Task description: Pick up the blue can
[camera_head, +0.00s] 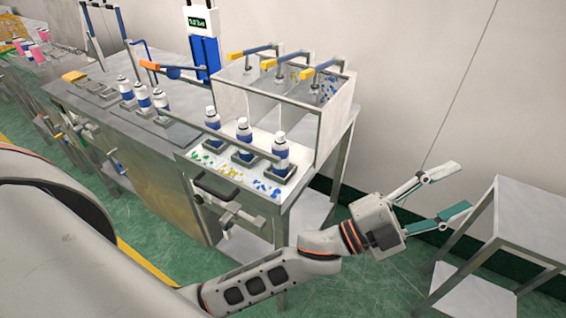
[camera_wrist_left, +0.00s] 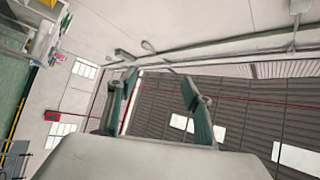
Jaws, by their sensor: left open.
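Three white cans with blue bands stand upright in a row on the white worktable: a left can (camera_head: 212,124), a middle can (camera_head: 244,137) and a right can (camera_head: 280,154). The right can stands nearest the scattered blue pieces (camera_head: 262,187). Which one the task calls the blue can is not clear from colour, as all carry blue. My left gripper (camera_head: 461,188) is open and empty, in the air to the right of the worktable, well apart from the cans. Its spread fingers show in the left wrist view (camera_wrist_left: 160,92), with no can between them. My right gripper is not in view.
More similar cans (camera_head: 143,97) stand on the grey bench (camera_head: 150,135) at left. A white compartment box (camera_head: 330,120) with levers stands behind the row. A horizontal bar (camera_head: 220,134) runs close to the cans. A white side table (camera_head: 535,215) is at right.

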